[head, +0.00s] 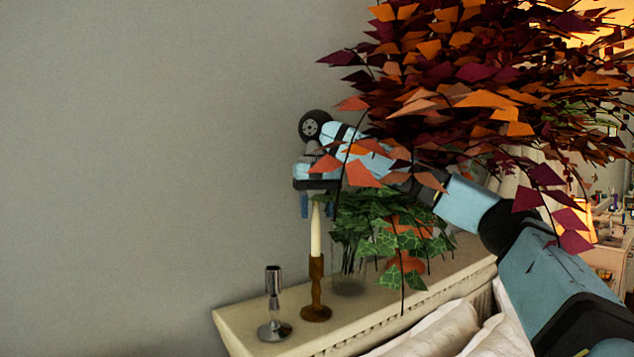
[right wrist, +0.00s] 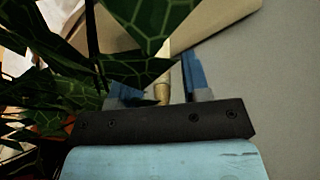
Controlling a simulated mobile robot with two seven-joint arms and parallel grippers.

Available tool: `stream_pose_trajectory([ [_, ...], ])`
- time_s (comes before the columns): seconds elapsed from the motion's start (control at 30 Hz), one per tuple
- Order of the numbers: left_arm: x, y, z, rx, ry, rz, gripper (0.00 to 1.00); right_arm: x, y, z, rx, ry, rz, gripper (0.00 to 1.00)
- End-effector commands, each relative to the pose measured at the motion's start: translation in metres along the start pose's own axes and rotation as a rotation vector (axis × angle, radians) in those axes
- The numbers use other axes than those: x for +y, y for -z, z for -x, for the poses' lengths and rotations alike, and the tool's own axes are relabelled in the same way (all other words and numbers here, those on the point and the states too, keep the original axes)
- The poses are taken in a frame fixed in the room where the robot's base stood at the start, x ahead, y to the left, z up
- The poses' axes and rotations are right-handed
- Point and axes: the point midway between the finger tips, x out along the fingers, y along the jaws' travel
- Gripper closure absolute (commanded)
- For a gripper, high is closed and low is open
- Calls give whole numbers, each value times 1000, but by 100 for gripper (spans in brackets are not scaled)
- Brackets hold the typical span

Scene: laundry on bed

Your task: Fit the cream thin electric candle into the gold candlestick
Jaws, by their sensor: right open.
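The cream candle (head: 316,237) stands upright in the head view, its lower end meeting the top of the gold candlestick (head: 316,295). I cannot see how deep it sits. The candlestick stands upright on the cream shelf. My right gripper (head: 317,206) is open, pointing down, with its blue fingers on either side of the candle's tip. In the right wrist view, my right gripper (right wrist: 155,80) has a gap between its fingers, with a small tan-gold piece showing in it that I cannot identify for certain. Leaves hide part of that view. My left gripper is not in view.
A silver candlestick (head: 274,310) stands empty left of the gold one on the shelf (head: 365,313). A green leafy plant (head: 385,228) is close on the right. Large red-orange foliage (head: 470,75) overlaps my right arm. The wall is behind; pillows (head: 440,335) are in front.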

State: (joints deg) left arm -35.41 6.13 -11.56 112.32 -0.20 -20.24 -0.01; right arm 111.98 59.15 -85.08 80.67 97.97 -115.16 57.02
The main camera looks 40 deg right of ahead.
Motion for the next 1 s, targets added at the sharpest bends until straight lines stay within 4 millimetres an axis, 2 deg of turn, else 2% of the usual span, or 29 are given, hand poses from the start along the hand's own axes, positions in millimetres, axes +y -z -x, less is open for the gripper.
stream_pose_trajectory([
  [0.6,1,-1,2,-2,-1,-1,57,0,0,95,6,1,-3,57],
  [0.8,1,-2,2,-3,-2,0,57,0,0,111,2,0,-2,57],
  [1.0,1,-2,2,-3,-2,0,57,0,0,114,1,0,-1,57],
])
